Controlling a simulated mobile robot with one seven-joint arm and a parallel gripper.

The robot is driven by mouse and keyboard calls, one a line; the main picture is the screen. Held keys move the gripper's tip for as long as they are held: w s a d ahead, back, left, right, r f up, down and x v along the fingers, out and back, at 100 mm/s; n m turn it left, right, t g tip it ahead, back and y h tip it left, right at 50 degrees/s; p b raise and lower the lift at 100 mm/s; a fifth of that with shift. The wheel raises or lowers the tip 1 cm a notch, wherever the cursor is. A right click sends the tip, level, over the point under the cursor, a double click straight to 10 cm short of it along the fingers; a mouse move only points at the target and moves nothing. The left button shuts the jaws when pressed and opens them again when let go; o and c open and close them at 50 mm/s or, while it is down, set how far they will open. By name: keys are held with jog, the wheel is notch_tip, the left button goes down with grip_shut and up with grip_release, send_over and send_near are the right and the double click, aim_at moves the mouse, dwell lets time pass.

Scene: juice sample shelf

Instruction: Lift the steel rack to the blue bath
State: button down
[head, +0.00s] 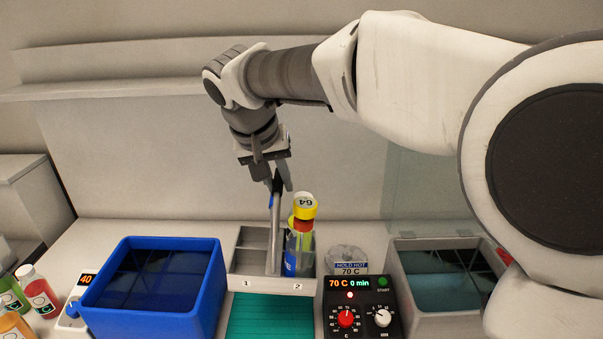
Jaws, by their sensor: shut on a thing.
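The steel rack (240,283) is a pale grey tray with places marked 1 and 2 and an upright bar handle (273,225) in its middle. My gripper (279,183) is shut on the top of this handle from above. A bottle (300,240) with a yellow cap marked 64 stands in place 2, right of the handle. Place 1 looks empty. The blue bath (212,301) is an open blue tub of dark liquid just left of the rack. I cannot tell whether the rack rests on the surface or hangs just above it.
A teal ribbed mat (268,318) lies in front of the rack. A black control box (362,312) reads 70 C and 0 min, beside a grey bath (412,285) at right. A small 40 display (87,279) and several bottles (38,290) are at far left.

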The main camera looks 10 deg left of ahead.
jog(key=shift+s+a+r, duration=0.1)
jog(key=shift+a+r, duration=0.05)
jog(key=shift+a, duration=0.5)
jog(key=s+a+p, duration=0.2)
jog(key=a+p, duration=0.4)
jog(key=a, duration=0.7)
jog(key=shift+s, duration=0.25)
dwell(0.4)
jog(key=shift+a, duration=0.15)
